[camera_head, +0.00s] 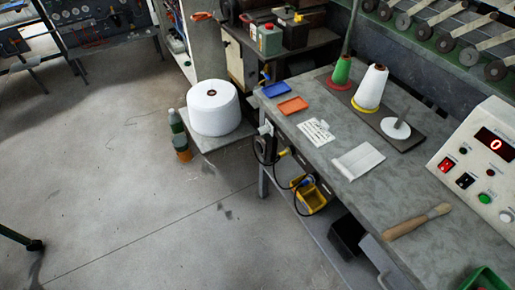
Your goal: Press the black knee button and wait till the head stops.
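No part clearly recognisable as the black knee button shows. A black fitting with cables (266,146) hangs at the left end of the grey workbench (330,130); I cannot tell whether it is the button. A grey plate (384,260) juts out below the bench's front edge. A pale control box (482,160) stands on the bench at the right, with a red lit display reading 0, a red switch, a black switch and a green button. I cannot make out the head or whether it moves. Neither gripper is in view.
Floor (150,215) at left is mostly clear.

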